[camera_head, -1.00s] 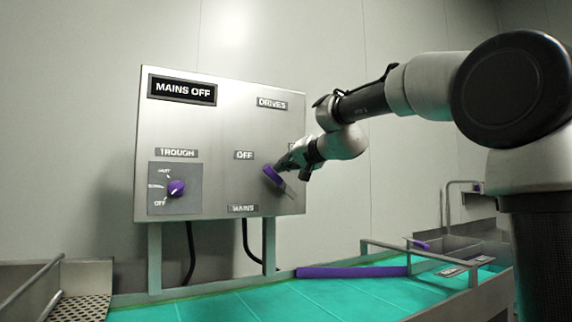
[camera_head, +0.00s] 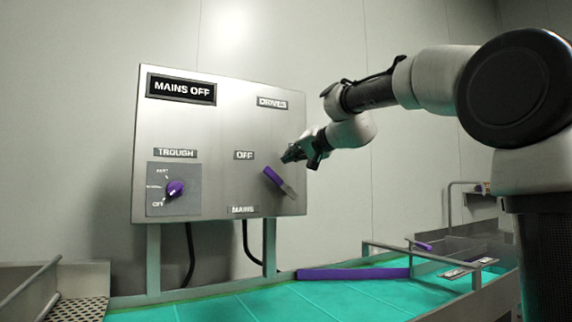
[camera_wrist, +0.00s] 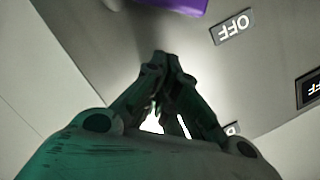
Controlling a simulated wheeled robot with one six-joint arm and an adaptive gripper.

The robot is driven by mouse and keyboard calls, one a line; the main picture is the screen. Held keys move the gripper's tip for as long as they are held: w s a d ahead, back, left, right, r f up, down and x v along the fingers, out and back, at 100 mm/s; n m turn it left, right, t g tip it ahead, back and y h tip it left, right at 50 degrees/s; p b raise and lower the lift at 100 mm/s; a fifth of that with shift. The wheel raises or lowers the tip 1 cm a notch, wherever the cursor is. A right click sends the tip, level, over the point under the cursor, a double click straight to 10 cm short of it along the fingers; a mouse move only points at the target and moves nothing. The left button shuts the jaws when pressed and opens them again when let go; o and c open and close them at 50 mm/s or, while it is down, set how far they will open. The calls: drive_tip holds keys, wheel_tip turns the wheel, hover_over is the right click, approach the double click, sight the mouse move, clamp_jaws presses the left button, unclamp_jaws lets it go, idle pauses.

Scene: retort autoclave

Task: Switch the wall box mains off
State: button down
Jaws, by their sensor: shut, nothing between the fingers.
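The steel wall box (camera_head: 220,120) stands on posts, with a black sign (camera_head: 181,89) reading "MAINS OFF". The mains lever (camera_head: 274,178), with a purple grip, slants from upper left to lower right, between the "OFF" label (camera_head: 244,155) and the "MAINS" label (camera_head: 242,210). My gripper (camera_head: 287,157) is shut and empty, above and right of the lever, apart from it in the head view. In the wrist view my shut fingertips (camera_wrist: 162,56) face the box; part of the purple grip (camera_wrist: 180,4) shows at the top edge and the "OFF" label (camera_wrist: 232,26) at upper right.
A purple trough knob (camera_head: 175,189) sits at the box's lower left. The "DRIVES" label (camera_head: 272,103) is at upper right. Below runs a teal-floored trough (camera_head: 250,305) with metal rails and a purple bar (camera_head: 352,273). The air left of my gripper is clear.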

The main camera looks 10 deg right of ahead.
drive_tip(key=v, duration=1)
drive_tip(key=shift+a+r, duration=0.1)
drive_tip(key=shift+a, duration=0.05)
drive_tip(key=s+d+f+n+g+h, duration=0.1)
drive_tip(key=s+d+f+g+h, duration=0.15)
drive_tip(key=s+f, duration=0.45)
drive_tip(key=s+d+f+n+g+h, duration=0.1)
drive_tip(key=s+d+f+g, duration=0.2)
drive_tip(key=f, duration=0.8)
drive_tip(key=s+d+f+g+h, duration=0.1)
drive_tip(key=s+d+f+g, duration=0.1)
drive_tip(key=s+f, duration=0.5)
drive_tip(key=s+d+f+g+h, duration=0.1)
drive_tip(key=s+d+f, duration=0.2)
drive_tip(key=s+f, duration=0.3)
drive_tip(key=s+d+f+n+g+h, duration=0.1)
drive_tip(key=s+d+f+h, duration=0.1)
drive_tip(key=s+d+f, duration=0.2)
drive_tip(key=s+f, duration=0.3)
drive_tip(key=s, duration=0.1)
drive_tip(key=shift+s, duration=0.25)
drive_tip(key=shift+g, duration=0.25)
